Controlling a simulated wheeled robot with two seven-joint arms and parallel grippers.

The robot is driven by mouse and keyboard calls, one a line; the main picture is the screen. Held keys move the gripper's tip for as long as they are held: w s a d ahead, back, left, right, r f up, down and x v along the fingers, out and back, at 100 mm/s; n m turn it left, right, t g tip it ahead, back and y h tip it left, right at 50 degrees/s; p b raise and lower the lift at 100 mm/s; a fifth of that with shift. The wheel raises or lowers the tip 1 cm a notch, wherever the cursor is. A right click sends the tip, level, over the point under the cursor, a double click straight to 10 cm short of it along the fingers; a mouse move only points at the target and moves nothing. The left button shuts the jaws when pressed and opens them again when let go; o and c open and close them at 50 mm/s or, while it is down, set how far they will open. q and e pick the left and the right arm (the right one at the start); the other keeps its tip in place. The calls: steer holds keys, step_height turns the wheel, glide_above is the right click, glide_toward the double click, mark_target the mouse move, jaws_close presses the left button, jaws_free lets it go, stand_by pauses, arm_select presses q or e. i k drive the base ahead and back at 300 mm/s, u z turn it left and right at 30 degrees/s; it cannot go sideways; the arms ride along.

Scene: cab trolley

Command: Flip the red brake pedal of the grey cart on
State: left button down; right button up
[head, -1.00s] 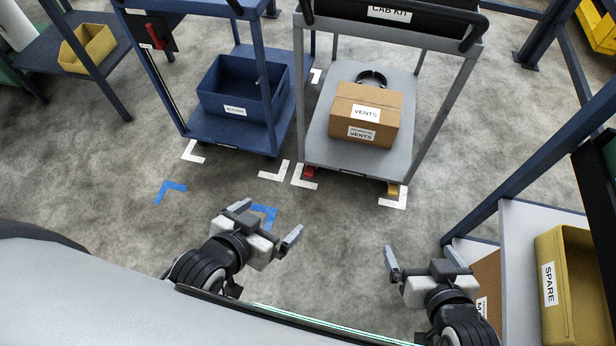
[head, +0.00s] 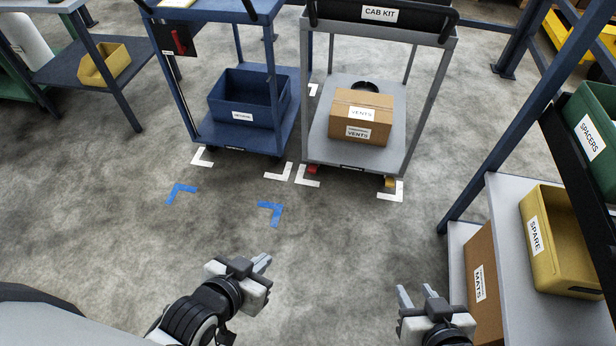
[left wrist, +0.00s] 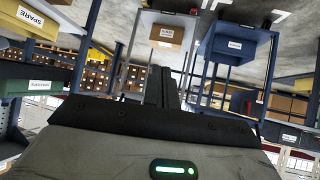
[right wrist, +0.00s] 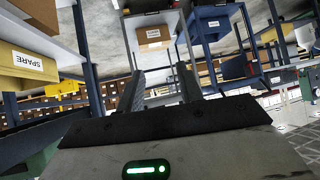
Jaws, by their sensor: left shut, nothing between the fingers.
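The grey cart (head: 312,140) stands ahead, right of the blue cart, with a brown VENTS box (head: 345,118) on its deck. It also shows in the left wrist view (left wrist: 146,38). The small red brake pedal (head: 312,169) is low at the cart's front left corner; its exact tilt is too small to tell. A yellow part (head: 390,182) is at the front right corner. My left gripper (head: 262,262) is shut and empty, well short of the cart. My right gripper (head: 417,290) is empty, its fingers apart, also far from the cart.
The blue cart (head: 207,130) with a blue bin stands left of the grey cart. A shelf (head: 500,215) with a yellow SPARE bin (head: 565,245) and MATS box (head: 482,270) is close at my right. Open floor (head: 330,225) lies between me and the carts.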

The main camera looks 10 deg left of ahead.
mark_target(313, 168)
steer(key=u, duration=0.4)
steer(key=i, duration=1.4)
steer(key=z, duration=0.85)
